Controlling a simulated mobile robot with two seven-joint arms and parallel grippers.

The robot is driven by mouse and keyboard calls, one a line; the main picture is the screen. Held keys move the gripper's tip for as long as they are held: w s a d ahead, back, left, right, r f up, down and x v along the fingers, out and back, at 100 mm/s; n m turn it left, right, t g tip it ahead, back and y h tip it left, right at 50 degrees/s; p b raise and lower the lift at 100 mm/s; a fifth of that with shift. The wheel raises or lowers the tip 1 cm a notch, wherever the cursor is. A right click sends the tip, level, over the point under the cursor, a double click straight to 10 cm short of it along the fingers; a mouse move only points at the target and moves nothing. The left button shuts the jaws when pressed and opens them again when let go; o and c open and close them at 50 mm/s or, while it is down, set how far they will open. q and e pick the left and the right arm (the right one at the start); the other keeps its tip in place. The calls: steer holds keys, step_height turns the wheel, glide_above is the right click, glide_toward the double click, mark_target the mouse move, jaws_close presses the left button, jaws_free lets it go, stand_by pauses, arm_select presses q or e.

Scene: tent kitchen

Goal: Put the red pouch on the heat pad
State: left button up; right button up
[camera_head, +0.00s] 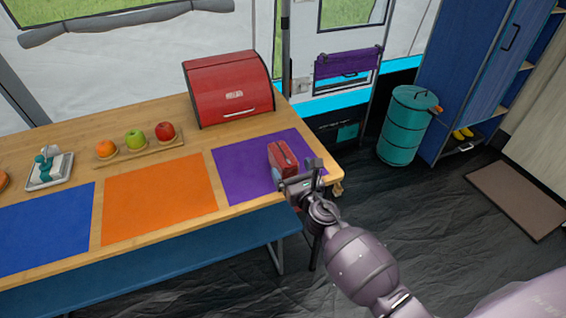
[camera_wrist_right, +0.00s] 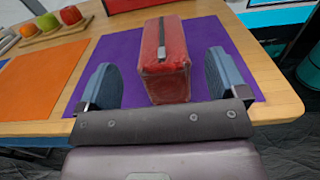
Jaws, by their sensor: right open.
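The red pouch (camera_head: 283,160), a boxy red case with a dark zip strip on top, stands on the purple mat (camera_head: 230,160) near the table's right end. It also shows in the right wrist view (camera_wrist_right: 166,75). My right gripper (camera_head: 299,173) is open at the near side of the pouch. In the right wrist view its two blue-grey fingers stand on either side of the pouch with gaps. An orange mat (camera_head: 160,200) and a blue mat (camera_head: 45,228) lie to the left. I cannot tell which mat is the heat pad. My left gripper is out of view.
A red bread box (camera_head: 228,90) stands behind the purple mat. A wooden tray (camera_head: 135,152) with fruit and a small white tray (camera_head: 62,180) lie at the back left. A blue bench (camera_head: 180,262) runs along the table's front. The orange and blue mats are bare.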

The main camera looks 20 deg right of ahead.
mark_target(287, 159)
steer(key=w, duration=0.3)
steer(key=shift+w+f, duration=0.25)
steer(key=shift+w+r+b, duration=0.1)
steer(key=shift+w+b, duration=0.2)
steer(key=shift+w, duration=0.35)
steer(key=c, duration=1.1)
steer(key=shift+c, duration=0.2)
steer(key=shift+r, duration=0.15)
